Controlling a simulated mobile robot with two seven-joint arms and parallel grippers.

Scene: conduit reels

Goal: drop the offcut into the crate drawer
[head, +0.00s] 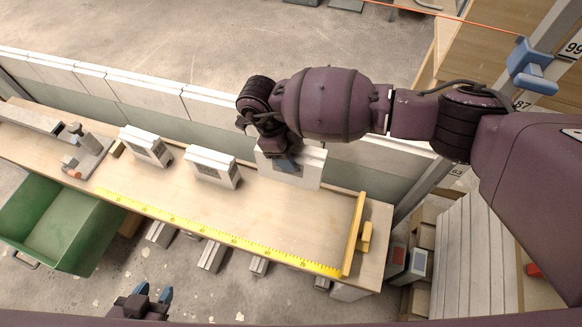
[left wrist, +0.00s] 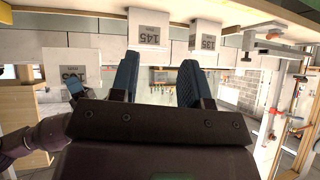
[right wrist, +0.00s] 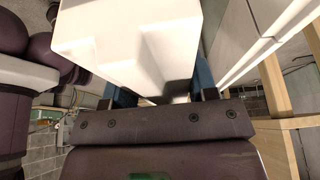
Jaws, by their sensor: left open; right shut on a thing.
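My right gripper (head: 285,165) is shut on a white block (head: 310,168), at the bench's back edge. This block fills the upper middle of the right wrist view (right wrist: 130,45). I cannot tell whether its bottom touches the bench. Two similar labelled blocks stand on the bench: a middle one (head: 212,168) and a left one (head: 146,147). No label names any piece as the offcut. The green crate drawer (head: 70,220) is at the lower left, beside the bench's front edge, and looks empty. My left gripper (head: 152,295) is open and empty, in front of the bench.
The wooden bench (head: 250,215) carries a yellow ruler (head: 215,238) along its front and a yellow stop (head: 354,235) at its right end. A metal clamp (head: 88,150) stands at the left. A low white wall (head: 150,97) runs behind. Grey pieces show beneath the bench.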

